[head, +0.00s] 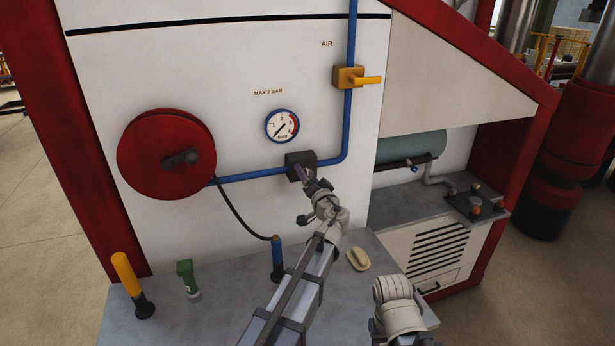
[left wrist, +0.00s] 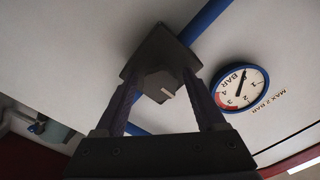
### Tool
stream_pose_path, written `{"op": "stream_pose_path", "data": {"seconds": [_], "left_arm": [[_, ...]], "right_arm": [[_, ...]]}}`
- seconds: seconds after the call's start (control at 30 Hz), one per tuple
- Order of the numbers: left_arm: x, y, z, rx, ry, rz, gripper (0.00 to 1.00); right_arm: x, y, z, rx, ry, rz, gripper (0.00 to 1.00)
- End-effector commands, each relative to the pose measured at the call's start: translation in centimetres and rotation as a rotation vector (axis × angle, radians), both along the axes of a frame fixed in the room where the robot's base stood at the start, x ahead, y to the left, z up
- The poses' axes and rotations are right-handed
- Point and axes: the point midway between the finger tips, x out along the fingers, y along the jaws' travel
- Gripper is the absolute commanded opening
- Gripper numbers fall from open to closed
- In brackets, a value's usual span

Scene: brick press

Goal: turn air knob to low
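The air knob (left wrist: 160,85) is a dark faceted knob with a small white mark, on a black regulator block (head: 297,159) in the blue pipe line. My left gripper (head: 304,174) is at the block. In the left wrist view its two fingers (left wrist: 163,92) stand on either side of the knob, spread apart, with a slim gap seeming to show beside it. In the head view the gripper hides the knob. The round pressure gauge (head: 281,126) sits above the block, its needle pointing lower left. My right gripper is out of view.
A yellow air valve (head: 355,77) is on the pipe above right. A red hose reel (head: 166,154) is at left. The grey bench (head: 225,305) holds a yellow-handled tool (head: 129,277), a green item (head: 187,278), a blue-handled tool (head: 277,257) and a tan brush-like piece (head: 358,260).

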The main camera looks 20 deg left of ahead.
Motion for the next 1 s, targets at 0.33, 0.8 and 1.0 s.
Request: {"op": "stream_pose_path", "data": {"seconds": [0.33,0.8,1.0], "left_arm": [[-0.3,-0.2,0.0,0.002,0.001,-0.001,0.78],[-5.9,-3.9,0.0,0.001,0.0,-0.002,0.78],[-6.5,-4.4,0.0,0.001,0.001,0.0,0.78]], "right_arm": [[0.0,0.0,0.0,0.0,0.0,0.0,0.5],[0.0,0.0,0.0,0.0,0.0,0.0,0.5],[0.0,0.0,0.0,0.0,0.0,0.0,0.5]]}}
